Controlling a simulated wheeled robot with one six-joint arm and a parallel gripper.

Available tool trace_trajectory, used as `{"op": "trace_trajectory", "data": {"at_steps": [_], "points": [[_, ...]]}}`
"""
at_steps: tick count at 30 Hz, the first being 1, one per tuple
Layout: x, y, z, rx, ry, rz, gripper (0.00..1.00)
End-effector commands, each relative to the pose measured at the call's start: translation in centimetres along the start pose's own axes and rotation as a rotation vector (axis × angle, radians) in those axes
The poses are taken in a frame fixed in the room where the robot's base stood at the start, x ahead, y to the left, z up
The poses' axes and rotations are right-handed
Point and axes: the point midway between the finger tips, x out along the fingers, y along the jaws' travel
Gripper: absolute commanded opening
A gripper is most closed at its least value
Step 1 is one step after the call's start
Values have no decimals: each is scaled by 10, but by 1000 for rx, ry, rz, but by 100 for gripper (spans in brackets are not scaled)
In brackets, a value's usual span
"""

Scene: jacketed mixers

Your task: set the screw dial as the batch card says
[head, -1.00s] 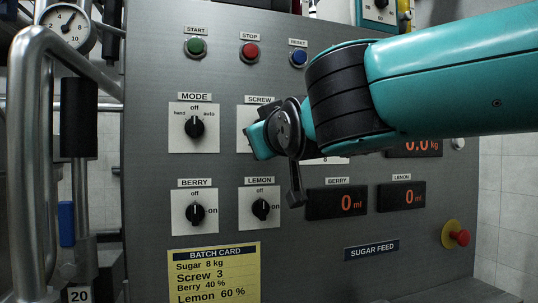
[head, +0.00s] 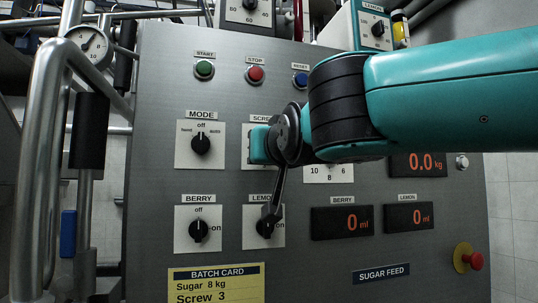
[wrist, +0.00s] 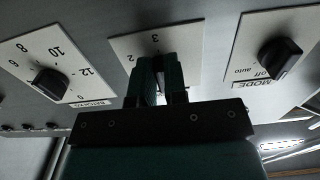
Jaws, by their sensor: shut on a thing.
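The screw dial's white plate (head: 247,145) is mostly behind my gripper in the head view. In the wrist view, upside down, the plate (wrist: 128,42) shows a 3 near its middle and a 2 at its left. My gripper (wrist: 160,70) is shut on the dial's knob, and its fingers and body hide most of the knob. I cannot read where the pointer stands.
The mode knob (head: 201,144) is left of the screw dial, with berry (head: 198,230) and lemon (head: 267,227) knobs below. A numbered dial plate (head: 328,173) is partly behind my arm. A red emergency button (head: 474,261) is at lower right, steel pipes at left.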

Motion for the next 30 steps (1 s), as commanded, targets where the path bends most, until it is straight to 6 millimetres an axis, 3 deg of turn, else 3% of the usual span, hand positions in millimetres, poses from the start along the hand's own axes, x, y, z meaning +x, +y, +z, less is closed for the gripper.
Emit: {"op": "trace_trajectory", "data": {"at_steps": [6, 7, 9, 10, 20, 25, 30], "points": [[0, 0, 2, 0, -5, 0, 0], [0, 0, 2, 0, -5, 0, 20], [0, 0, 2, 0, -5, 0, 36], [0, 0, 2, 0, -4, 0, 38], [-4, 0, 1, 0, -1, -1, 38], [-30, -1, 2, 1, 0, -5, 38], [-73, -2, 2, 2, 1, -8, 38]]}}
